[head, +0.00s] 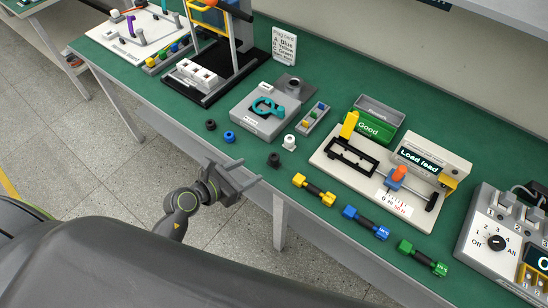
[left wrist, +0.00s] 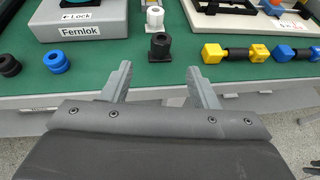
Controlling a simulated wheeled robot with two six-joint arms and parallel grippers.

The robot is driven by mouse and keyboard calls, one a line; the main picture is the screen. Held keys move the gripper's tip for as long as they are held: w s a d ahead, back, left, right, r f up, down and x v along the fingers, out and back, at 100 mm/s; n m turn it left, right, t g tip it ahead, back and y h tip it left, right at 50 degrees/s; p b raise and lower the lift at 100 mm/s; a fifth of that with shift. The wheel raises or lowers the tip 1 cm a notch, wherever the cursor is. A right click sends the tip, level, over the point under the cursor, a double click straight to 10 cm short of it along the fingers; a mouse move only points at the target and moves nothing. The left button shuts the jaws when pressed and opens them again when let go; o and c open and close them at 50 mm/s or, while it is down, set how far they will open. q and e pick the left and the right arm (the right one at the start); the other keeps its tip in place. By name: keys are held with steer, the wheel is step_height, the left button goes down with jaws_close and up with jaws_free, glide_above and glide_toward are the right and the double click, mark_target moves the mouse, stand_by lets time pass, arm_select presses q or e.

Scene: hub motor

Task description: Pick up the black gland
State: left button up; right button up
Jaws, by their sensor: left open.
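A black gland (head: 274,160) with a square foot stands upright near the front edge of the green bench. It also shows in the left wrist view (left wrist: 159,46), just beyond the fingers and about midway between them. My left gripper (head: 246,173) is open and empty off the front edge of the bench, apart from the gland; its fingers show in the left wrist view (left wrist: 161,84). A similar white gland (head: 289,142) stands just behind the black one. A black ring-like piece (head: 210,125) and a blue one (head: 229,136) lie farther left.
Behind is a grey Fernlok block (left wrist: 82,20) with a teal part. Yellow, blue (head: 366,223) and green (head: 422,258) connectors lie right of the gland, the yellow one (head: 314,189) nearest. The bench front edge lies close to my fingers.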

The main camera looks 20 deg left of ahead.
mark_target(271, 159)
arm_select(q)
steer(key=x, duration=0.6)
steer(key=shift+d, duration=0.1)
steer(key=x, duration=0.1)
steer(key=p+x, duration=0.1)
steer(key=x, duration=0.2)
steer(key=shift+w+d+r, duration=0.1)
steer(key=shift+r, duration=0.2)
steer(key=shift+w+d+f, duration=0.3)
steer(key=shift+w+f, duration=0.05)
steer(key=shift+w, duration=0.2)
steer(key=shift+s, duration=0.1)
steer(key=shift+c, duration=0.9)
steer(key=c, duration=0.9)
steer(key=shift+o, duration=0.2)
step_height(271, 159, up, 10)
steer(key=shift+r+p, duration=0.1)
steer(key=shift+p, duration=1)
